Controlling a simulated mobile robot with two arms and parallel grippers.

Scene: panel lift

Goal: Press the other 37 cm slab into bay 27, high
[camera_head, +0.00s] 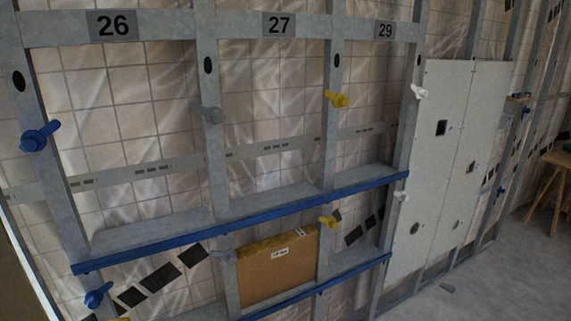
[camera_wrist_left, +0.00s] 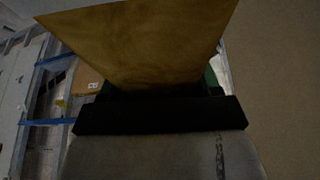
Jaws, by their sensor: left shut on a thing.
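The sign 27 (camera_head: 279,25) marks a bay between two grey studs. Its high opening (camera_head: 268,110) is empty above the grey ledge and blue rail (camera_head: 270,213). A slab with a white label (camera_head: 278,270) stands in the low part of bay 27. It also appears small in the left wrist view (camera_wrist_left: 88,80). My left gripper (camera_wrist_left: 152,90) is shut on a plain brown slab (camera_wrist_left: 145,40), which extends away from the jaws. The held slab hides what lies behind it. I cannot identify the gripper in the head view. My right gripper is not in view.
A grey knob (camera_head: 208,114) and a yellow knob (camera_head: 336,99) are on the studs beside bay 27's high opening. Blue knobs (camera_head: 40,135) project at bay 26. White panels (camera_head: 432,170) cover the frame at right. A wooden trestle (camera_head: 552,180) stands far right.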

